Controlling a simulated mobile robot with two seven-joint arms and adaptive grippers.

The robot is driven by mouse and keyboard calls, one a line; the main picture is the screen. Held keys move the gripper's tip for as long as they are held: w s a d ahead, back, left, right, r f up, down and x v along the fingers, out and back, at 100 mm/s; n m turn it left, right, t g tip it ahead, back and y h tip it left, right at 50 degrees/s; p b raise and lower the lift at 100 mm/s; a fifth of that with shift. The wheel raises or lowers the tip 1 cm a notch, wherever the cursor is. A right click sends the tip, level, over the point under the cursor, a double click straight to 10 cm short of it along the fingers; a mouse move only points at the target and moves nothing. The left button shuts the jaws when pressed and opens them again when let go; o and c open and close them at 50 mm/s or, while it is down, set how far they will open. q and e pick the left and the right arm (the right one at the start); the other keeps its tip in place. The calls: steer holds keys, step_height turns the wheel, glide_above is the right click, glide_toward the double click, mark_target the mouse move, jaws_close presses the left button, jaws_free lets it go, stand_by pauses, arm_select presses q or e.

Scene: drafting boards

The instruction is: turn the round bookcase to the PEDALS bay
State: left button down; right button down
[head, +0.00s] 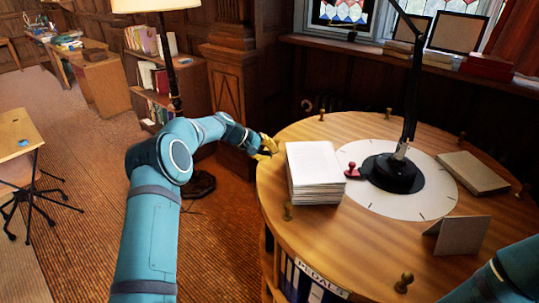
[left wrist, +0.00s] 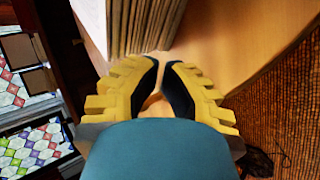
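My left gripper (head: 267,146) is at the left rim, beside a stack of paper (head: 314,172). In the left wrist view its yellow fingers (left wrist: 161,65) are a small gap apart over the wooden top. I see no peg clearly between them. My right arm enters at lower right; its gripper is out of view.
On the top stand a black lamp (head: 393,173), a red stamp (head: 352,171), a closed book (head: 473,172) and a grey card (head: 458,236). A shelf (head: 190,85) and wood panelling stand behind. Carpet (head: 80,240) lies open at left.

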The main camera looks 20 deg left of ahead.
arm_select(q)
step_height(320, 180, up, 6)
steer(key=p, duration=0.3)
